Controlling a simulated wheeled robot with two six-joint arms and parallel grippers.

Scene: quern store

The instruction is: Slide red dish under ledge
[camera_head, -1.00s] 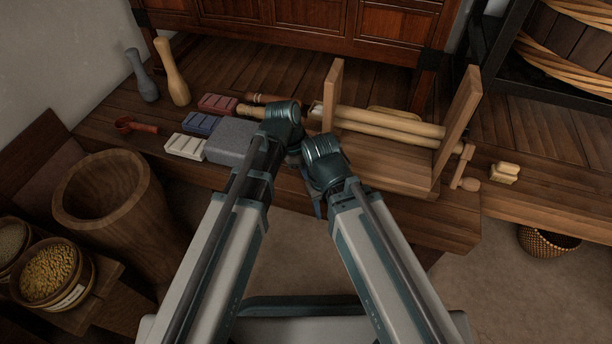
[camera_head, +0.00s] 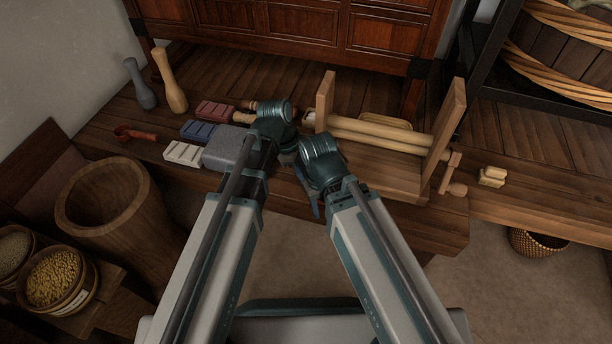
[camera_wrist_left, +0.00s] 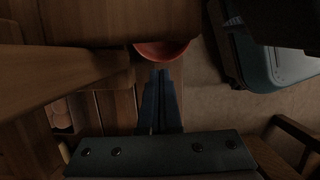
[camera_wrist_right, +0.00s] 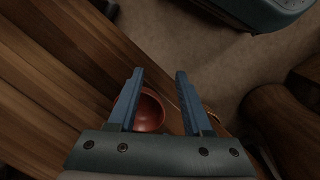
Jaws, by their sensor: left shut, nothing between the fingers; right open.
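The red dish shows in the left wrist view (camera_wrist_left: 163,52), partly covered by a dark wooden board (camera_wrist_left: 120,22) above it in the picture; I cannot tell whether this board is the ledge. The dish also shows in the right wrist view (camera_wrist_right: 150,112), a round bowl near the plank edge. My left gripper (camera_wrist_left: 160,73) is shut and empty, its tips just short of the dish's rim. My right gripper (camera_wrist_right: 160,72) is open; the dish shows between its fingers, partly behind the left one. In the head view my arms hide the dish.
In the head view a wooden frame with rollers (camera_head: 380,138) stands right of my grippers. A grey block (camera_head: 225,148) and several coloured bars lie left of them on the bench. A large wooden mortar (camera_head: 110,205) stands at the left. Floor is open below the bench edge.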

